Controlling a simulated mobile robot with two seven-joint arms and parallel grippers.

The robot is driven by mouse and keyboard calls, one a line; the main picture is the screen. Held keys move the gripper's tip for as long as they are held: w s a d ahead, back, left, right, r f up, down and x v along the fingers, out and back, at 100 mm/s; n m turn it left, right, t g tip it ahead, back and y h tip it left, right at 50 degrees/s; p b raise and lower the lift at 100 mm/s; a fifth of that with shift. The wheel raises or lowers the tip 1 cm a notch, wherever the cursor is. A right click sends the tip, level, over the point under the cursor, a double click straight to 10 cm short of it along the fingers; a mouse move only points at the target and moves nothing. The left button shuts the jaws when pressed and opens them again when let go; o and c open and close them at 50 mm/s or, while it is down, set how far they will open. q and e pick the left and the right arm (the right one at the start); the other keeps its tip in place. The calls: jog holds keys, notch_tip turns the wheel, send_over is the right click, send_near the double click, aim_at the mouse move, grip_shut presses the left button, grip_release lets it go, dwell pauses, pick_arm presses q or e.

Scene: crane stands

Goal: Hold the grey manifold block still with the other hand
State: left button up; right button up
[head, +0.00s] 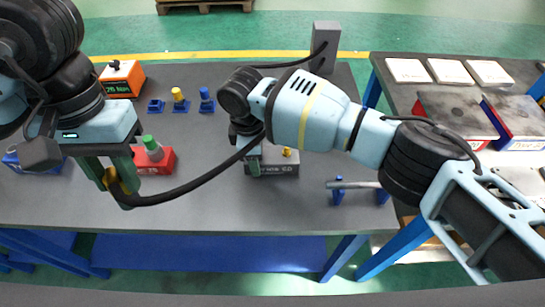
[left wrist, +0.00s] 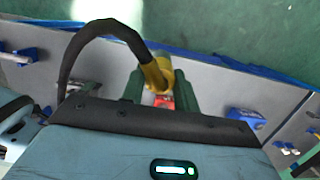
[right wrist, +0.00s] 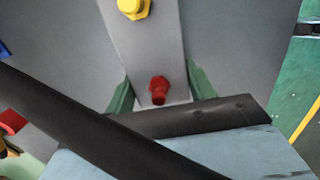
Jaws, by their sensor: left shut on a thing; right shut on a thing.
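The grey manifold block (head: 285,169) lies on the dark table in the middle of the head view. In the right wrist view the block (right wrist: 145,50) carries a yellow fitting (right wrist: 132,8) and a red fitting (right wrist: 158,90). My right gripper (right wrist: 160,92) is shut on the block, one green finger on each side, near the red fitting. My left gripper (head: 115,189) is shut on the yellow end of a black hose (head: 185,190) over the table's left part. The yellow end (left wrist: 155,76) shows between the fingers in the left wrist view.
A red block with a green-topped part (head: 165,163), an orange box (head: 121,80) and small blue holders (head: 207,101) stand on the left. A second table (head: 450,80) is at right.

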pick_arm(q)
jog(key=shift+r, duration=2)
pick_arm(e)
jog(key=o, duration=1.3)
jog(key=shift+c, duration=0.2)
jog(key=shift+r, duration=0.1)
notch_tip(320, 180, up, 12)
jog(key=shift+a, duration=0.45)
